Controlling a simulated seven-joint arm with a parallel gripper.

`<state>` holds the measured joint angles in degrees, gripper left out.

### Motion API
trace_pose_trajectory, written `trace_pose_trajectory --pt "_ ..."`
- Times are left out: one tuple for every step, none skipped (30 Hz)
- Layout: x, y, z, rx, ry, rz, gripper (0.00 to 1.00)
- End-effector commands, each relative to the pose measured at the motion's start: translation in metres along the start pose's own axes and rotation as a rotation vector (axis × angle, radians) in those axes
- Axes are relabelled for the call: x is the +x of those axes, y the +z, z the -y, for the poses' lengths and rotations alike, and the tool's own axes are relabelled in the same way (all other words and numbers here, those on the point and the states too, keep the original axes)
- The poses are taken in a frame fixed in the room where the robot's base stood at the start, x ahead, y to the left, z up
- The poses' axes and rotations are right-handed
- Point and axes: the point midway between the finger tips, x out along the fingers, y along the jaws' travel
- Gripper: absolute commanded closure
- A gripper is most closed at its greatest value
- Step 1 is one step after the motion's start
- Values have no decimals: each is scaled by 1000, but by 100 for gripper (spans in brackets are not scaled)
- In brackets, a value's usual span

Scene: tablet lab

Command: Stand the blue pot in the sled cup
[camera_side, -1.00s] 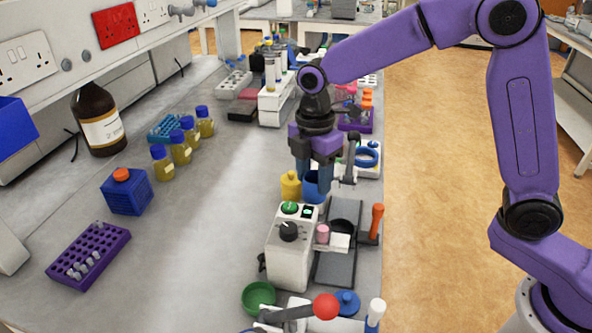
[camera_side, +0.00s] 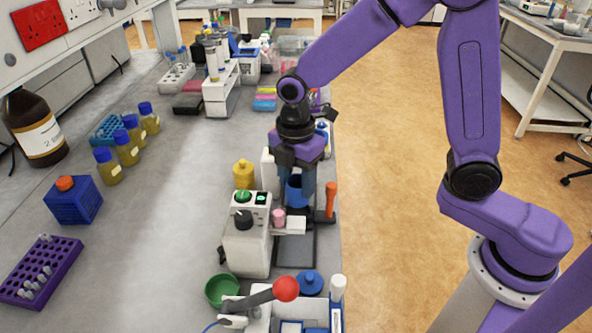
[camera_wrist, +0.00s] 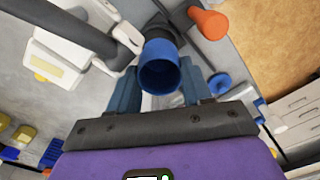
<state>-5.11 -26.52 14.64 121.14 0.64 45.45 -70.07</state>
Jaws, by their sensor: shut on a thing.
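The blue pot (camera_side: 295,190) is between the fingers of my gripper (camera_side: 297,183), which is shut on it. It looks upright, over the far part of the dark sled (camera_side: 296,250), beside the white machine box (camera_side: 246,250). In the wrist view the open mouth of the blue pot (camera_wrist: 160,76) shows between my gripper's fingers (camera_wrist: 159,90). The sled cup is mostly hidden behind the pot and fingers. I cannot tell whether the pot's base is in the cup or above it.
An orange handle (camera_side: 331,199) stands close right of my gripper. A yellow pot (camera_side: 244,175) is to its left. A green bowl (camera_side: 222,290), a blue lid (camera_side: 310,283) and a red-knobbed lever (camera_side: 285,289) are nearer the camera.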

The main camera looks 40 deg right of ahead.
Motion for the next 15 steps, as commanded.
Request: trace_pose_trajectory --pt "5 0 0 0 -2 1 79" --pt "8 0 0 0 -3 1 79" --pt "11 0 1 0 -4 1 79" --pt "14 0 0 0 -3 1 79" --pt "16 0 0 0 -2 1 79" --pt "19 0 0 0 -3 1 79" --pt "21 0 0 0 -2 1 79" --pt "23 0 0 0 -2 1 79" --pt "26 0 0 0 -2 1 79" --pt "28 0 0 0 -2 0 79" --pt "29 0 0 0 -1 0 79" --pt "31 0 0 0 -1 0 79" --pt "32 0 0 0 -2 0 79" --pt "33 0 0 0 -2 0 79" --pt "34 0 0 0 -2 0 79"
